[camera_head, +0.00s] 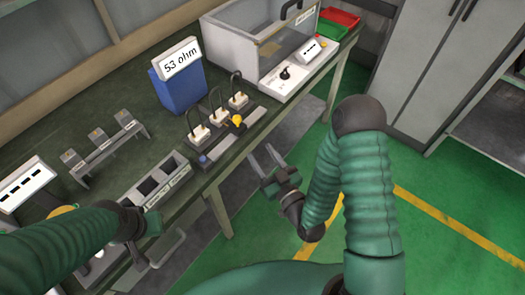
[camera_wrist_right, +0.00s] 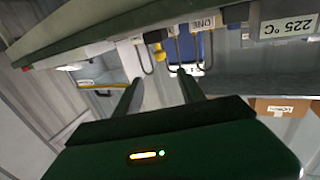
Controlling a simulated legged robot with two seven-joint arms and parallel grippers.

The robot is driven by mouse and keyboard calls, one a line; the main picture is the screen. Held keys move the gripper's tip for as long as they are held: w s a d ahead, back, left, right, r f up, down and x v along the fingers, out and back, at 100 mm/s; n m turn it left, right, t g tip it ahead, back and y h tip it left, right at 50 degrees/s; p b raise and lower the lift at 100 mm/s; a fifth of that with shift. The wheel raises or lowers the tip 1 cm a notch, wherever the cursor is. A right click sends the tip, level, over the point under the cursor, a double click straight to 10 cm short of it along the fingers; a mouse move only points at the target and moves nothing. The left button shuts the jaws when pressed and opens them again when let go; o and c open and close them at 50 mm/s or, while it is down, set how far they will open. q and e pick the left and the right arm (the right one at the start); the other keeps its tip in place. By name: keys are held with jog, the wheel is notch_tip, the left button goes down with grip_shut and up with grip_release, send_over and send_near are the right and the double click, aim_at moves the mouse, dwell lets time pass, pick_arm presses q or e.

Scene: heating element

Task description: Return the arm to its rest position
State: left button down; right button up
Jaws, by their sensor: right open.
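My right arm is green and comes down on the right side of the head view. Its gripper (camera_head: 262,155) is open and empty, out beyond the front edge of the workbench (camera_head: 222,172) and above the floor. In the right wrist view, the two dark fingers of this gripper (camera_wrist_right: 158,92) stand apart with nothing between them. My left arm comes in from the left, low over the front of the bench. Its gripper (camera_head: 165,250) shows dimly near the bench edge; its jaw state is unclear.
A blue box (camera_head: 182,92) with a "53 ohm" display stands on the bench. Several plugs with black cables stand beside it. A clear-walled chamber (camera_head: 258,45), a red tray (camera_head: 340,17) and a green tray (camera_head: 325,30) are farther back. A grey cabinet (camera_head: 425,60) stands right. Green floor is open.

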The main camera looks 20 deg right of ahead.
jog(key=shift+w+f, duration=0.1)
dwell(0.3)
jog(key=s+d+r+m+g+h+p, duration=0.1)
jog(key=s+d+g+h+p, duration=0.1)
jog(key=s+g, duration=0.5)
jog(key=s+d+r+m+g+h+p, duration=0.1)
jog(key=s+d+r+g+h, duration=0.1)
jog(key=s+d+g, duration=0.2)
jog(key=s+g, duration=0.3)
jog(key=g, duration=0.1)
jog(key=shift+d+r+m+p, duration=0.2)
jog(key=shift+m+p, duration=0.1)
jog(key=shift+p, duration=0.05)
